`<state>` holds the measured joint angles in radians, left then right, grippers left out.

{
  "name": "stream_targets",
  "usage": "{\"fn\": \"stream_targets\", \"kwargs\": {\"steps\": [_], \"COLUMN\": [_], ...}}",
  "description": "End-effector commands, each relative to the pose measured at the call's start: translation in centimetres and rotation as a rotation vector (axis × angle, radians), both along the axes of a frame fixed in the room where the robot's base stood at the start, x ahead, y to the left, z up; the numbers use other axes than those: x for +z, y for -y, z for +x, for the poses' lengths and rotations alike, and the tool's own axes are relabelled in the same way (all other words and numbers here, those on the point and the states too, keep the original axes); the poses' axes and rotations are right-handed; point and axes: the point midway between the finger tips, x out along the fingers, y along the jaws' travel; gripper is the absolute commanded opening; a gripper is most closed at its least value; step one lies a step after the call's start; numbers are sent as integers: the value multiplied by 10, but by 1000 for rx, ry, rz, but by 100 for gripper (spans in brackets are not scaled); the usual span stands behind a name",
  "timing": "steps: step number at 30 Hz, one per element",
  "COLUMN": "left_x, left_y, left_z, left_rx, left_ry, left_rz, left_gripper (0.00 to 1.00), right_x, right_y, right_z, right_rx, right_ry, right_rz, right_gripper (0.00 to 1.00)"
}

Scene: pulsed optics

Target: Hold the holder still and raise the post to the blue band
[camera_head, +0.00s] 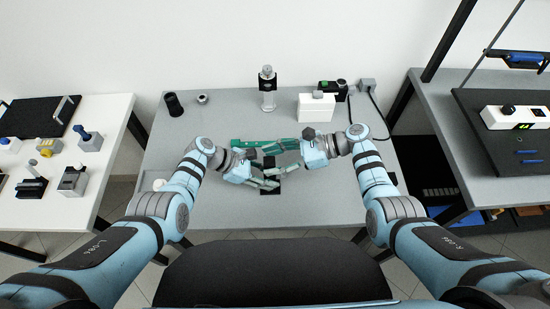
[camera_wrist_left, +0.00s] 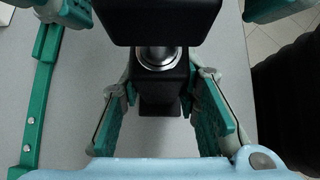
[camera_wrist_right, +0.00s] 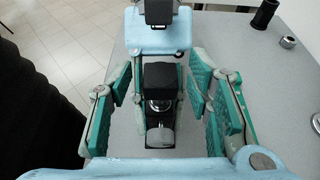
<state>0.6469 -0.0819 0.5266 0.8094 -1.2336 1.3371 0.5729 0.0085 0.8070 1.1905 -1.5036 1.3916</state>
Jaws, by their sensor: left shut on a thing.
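The black holder (camera_wrist_left: 160,75) stands upright on the table, with a metal collar (camera_wrist_left: 161,58) and a bright post rising from it. A large black block (camera_wrist_left: 157,22) sits on top of the post. In the right wrist view the block (camera_wrist_right: 160,79) hides most of the post, and a grey knob (camera_wrist_right: 160,136) shows below it. My left gripper (camera_head: 274,181) is shut on the holder, its pads (camera_wrist_left: 159,92) on both sides. My right gripper (camera_head: 276,148) is open, its fingers (camera_wrist_right: 162,108) wide apart around the block and holder without touching. No blue band is visible.
A black cylinder (camera_head: 173,104), a metal ring (camera_head: 202,98), a mounted post (camera_head: 267,90) and a white box (camera_head: 316,107) stand along the back.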

Motion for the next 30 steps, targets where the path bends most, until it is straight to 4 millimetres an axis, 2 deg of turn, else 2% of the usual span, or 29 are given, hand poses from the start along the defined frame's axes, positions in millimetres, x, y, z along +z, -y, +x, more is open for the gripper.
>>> {"fn": "stream_targets", "kwargs": {"steps": [1,8,14,22,29,30], "left_x": [-3,-3,-3,-3,-3,-3], "left_y": [-2,-1,-1,-1,-1,-2], "left_z": [-2,-2,-2,-2,-2,-2], "left_rx": [-1,-1,-1,-1,-1,0], "left_ry": [-5,-5,-5,-5,-5,-6], "left_rz": [6,6,6,6,6,6], "left_gripper": [0,0,0,0,0,0], "right_x": [0,0,0,29,30,30], "right_y": [0,0,1,1,1,1], "right_z": [0,0,0,0,0,0], "right_rx": [0,0,0,0,-1,-1], "right_ry": [0,-1,0,2,-1,-1], "right_rz": [0,0,0,1,1,1], "right_gripper": [35,0,0,0,0,27]}}
